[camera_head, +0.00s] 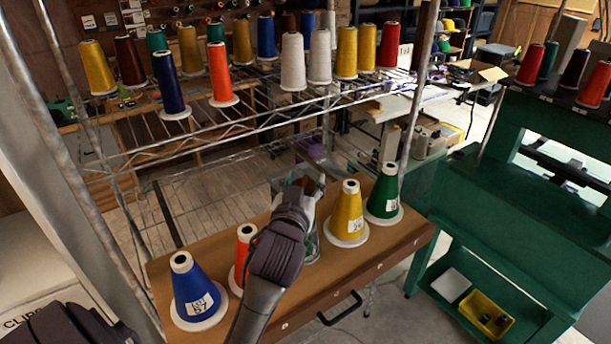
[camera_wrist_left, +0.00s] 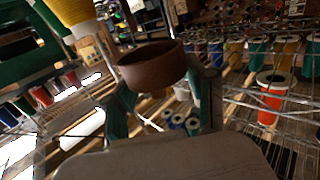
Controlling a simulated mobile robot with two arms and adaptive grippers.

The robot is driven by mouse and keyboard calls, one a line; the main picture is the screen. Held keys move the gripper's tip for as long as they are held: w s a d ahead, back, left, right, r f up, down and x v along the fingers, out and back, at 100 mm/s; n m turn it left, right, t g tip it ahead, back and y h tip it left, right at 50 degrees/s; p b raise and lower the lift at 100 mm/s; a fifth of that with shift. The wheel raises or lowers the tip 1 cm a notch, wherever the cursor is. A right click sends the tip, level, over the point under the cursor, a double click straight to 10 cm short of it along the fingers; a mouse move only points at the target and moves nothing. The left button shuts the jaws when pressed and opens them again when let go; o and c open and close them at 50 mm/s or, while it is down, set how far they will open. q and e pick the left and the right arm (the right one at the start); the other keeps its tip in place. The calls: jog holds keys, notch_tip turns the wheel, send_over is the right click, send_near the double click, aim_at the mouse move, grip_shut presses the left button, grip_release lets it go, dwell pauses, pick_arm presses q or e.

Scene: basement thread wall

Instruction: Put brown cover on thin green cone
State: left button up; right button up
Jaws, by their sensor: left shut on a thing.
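My left gripper (camera_head: 308,188) is raised over the brown table, in front of the row of thread cones. In the left wrist view it is shut on the brown cover (camera_wrist_left: 150,70), a round, ring-like piece held between green-padded fingers. In the head view the cover is mostly hidden by the gripper, with only a small brown part (camera_head: 320,184) showing. A green cone (camera_head: 384,188) stands upright on a white base at the table's right end, to the right of the gripper and apart from it.
The brown table (camera_head: 220,242) also holds a blue cone (camera_head: 193,288), an orange cone (camera_head: 242,250) and a yellow cone (camera_head: 347,215). Another cone is partly hidden behind my gripper. A wire rack (camera_head: 250,130) with several cones stands behind. A green cabinet (camera_head: 510,170) stands at right.

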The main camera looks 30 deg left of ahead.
pick_arm(q)
jog(key=shift+s+f+b, duration=0.2)
jog(key=shift+f+b, duration=0.4)
jog(key=shift+f, duration=0.1)
notch_tip(320, 180, down, 5)
jog(key=b, duration=0.4)
jog(key=shift+w+r, duration=0.1)
jog(key=shift+r, duration=0.05)
jog(key=shift+f, duration=0.3)
pick_arm(e)
notch_tip(320, 180, down, 6)
jog(key=w, duration=0.1)
jog(key=shift+d+r, duration=0.15)
jog(key=shift+r, duration=0.05)
jog(key=shift+s+d, duration=0.1)
jog(key=shift+d, duration=0.1)
pick_arm(q)
jog(key=shift+f, duration=0.15)
pick_arm(e)
jog(key=shift+f, duration=0.15)
